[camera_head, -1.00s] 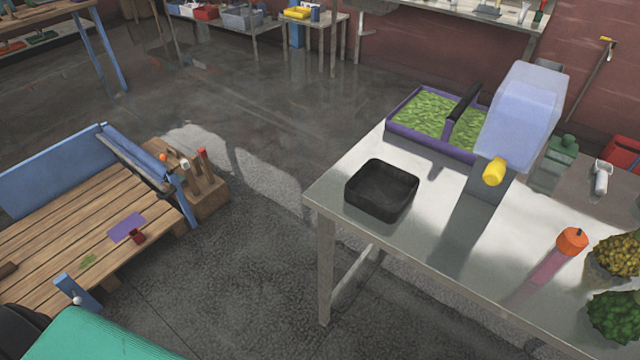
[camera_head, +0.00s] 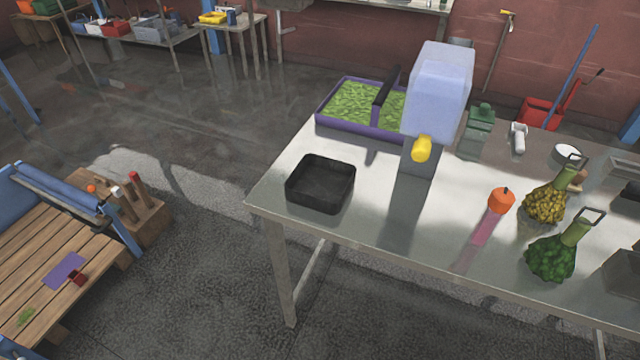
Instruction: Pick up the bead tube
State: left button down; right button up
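A tube with an orange cap and a pink body, which looks like the bead tube (camera_head: 484,227), is on the metal table (camera_head: 385,222), right of centre. Its orange cap (camera_head: 501,201) points up and slightly right in the picture. I cannot tell whether it stands or lies. A pale blue hopper with a yellow spout (camera_head: 440,92), likely the powder filler, stands to its upper left. Neither of my grippers is in view.
A black tray (camera_head: 320,184) sits at the table's left corner, a purple-rimmed tray of green pieces (camera_head: 345,128) behind it. A yellow bundle (camera_head: 543,206) and a green bundle (camera_head: 550,259) stand right of the tube. A wooden bench (camera_head: 40,245) is at left.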

aim_at(488, 221)
jog(key=i+z, duration=0.15)
jog(key=z, duration=0.35)
jog(key=i+j+z, duration=0.1)
jog(key=z, duration=0.35)
jog(key=i+j+z, duration=0.1)
jog(key=j+z, duration=0.15)
jog(key=z, duration=0.25)
